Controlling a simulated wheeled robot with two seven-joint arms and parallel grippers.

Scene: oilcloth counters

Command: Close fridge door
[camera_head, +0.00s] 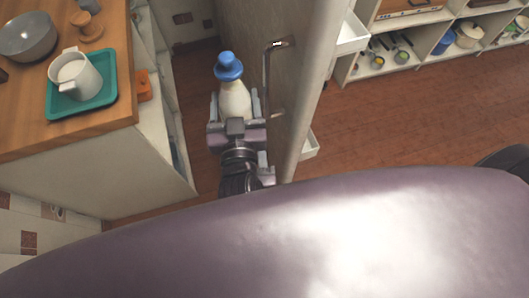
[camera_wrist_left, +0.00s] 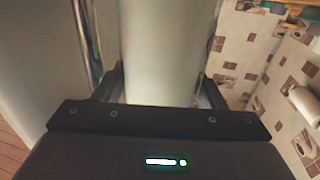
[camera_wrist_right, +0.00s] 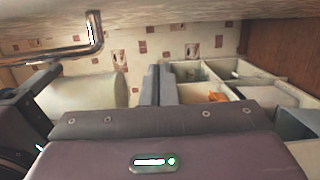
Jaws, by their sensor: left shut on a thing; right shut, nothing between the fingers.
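The fridge door (camera_head: 308,80) stands open, seen nearly edge-on in the head view. Its handle (camera_head: 267,68) is on the left face, and white bins (camera_head: 351,36) are on its right side. My left gripper (camera_head: 237,112) is shut on a pale bottle (camera_head: 235,98) with a blue cap, left of the door and handle. The bottle fills the jaws in the left wrist view (camera_wrist_left: 165,50). My right gripper (camera_wrist_right: 159,85) is shut and empty in its own wrist view, and I cannot make it out clearly in the head view. The handle (camera_wrist_right: 95,35) shows above it, apart from its fingers.
A wooden counter (camera_head: 30,140) at left bears a green tray (camera_head: 108,104) with a white mug (camera_head: 78,74), and a grey bowl (camera_head: 28,38). Low shelves (camera_head: 425,48) stand at the back right. The wooden floor (camera_head: 420,110) right of the door is clear.

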